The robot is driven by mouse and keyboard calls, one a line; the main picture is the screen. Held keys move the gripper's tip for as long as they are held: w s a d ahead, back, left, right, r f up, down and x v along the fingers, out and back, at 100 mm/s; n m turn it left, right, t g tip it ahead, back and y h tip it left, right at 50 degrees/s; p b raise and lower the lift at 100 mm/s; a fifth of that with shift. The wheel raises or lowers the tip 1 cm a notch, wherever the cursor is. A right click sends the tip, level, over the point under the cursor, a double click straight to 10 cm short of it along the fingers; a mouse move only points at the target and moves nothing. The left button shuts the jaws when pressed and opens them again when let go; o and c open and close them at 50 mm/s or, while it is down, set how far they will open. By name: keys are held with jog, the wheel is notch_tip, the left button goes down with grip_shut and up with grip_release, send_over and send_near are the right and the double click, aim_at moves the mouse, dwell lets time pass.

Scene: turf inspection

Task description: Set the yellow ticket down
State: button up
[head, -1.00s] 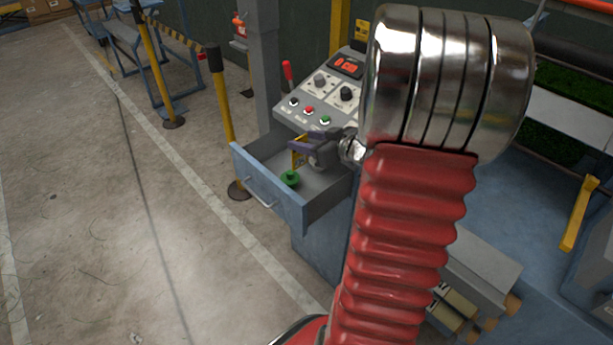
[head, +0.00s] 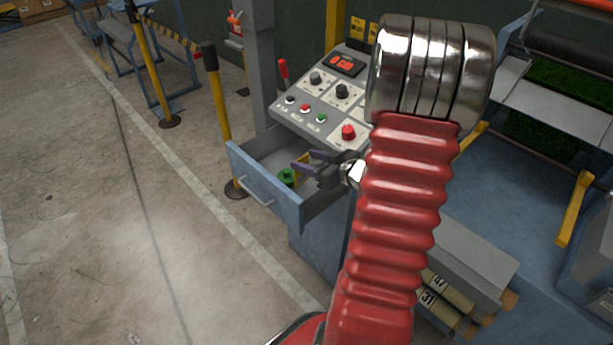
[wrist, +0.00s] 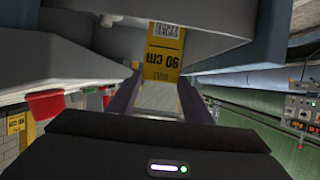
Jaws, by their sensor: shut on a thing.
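The yellow ticket (wrist: 164,52) is between the fingertips of my gripper (wrist: 160,80) in the wrist view, with "90 cm" and a square code printed on it upside down. My gripper is shut on it. In the head view my gripper (head: 303,161) hangs over the open blue drawer (head: 262,190), and a small yellow part of the ticket shows between the dark fingers. Whether the ticket touches the drawer floor I cannot tell. A green knobbed object (head: 287,177) lies in the drawer, just left of and below the fingers.
A sloped control panel (head: 322,98) with knobs, buttons and a red mushroom button (head: 348,131) stands directly behind the drawer. A yellow post (head: 220,110) stands left of the drawer. Numbered rolls (head: 432,293) lie at the lower right.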

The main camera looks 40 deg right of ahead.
jog(key=shift+f, duration=0.95)
jog(key=shift+f, duration=2)
jog(key=o, duration=1.3)
jog(key=shift+c, duration=0.2)
jog(key=v, duration=1.2)
jog(key=shift+r, duration=0.1)
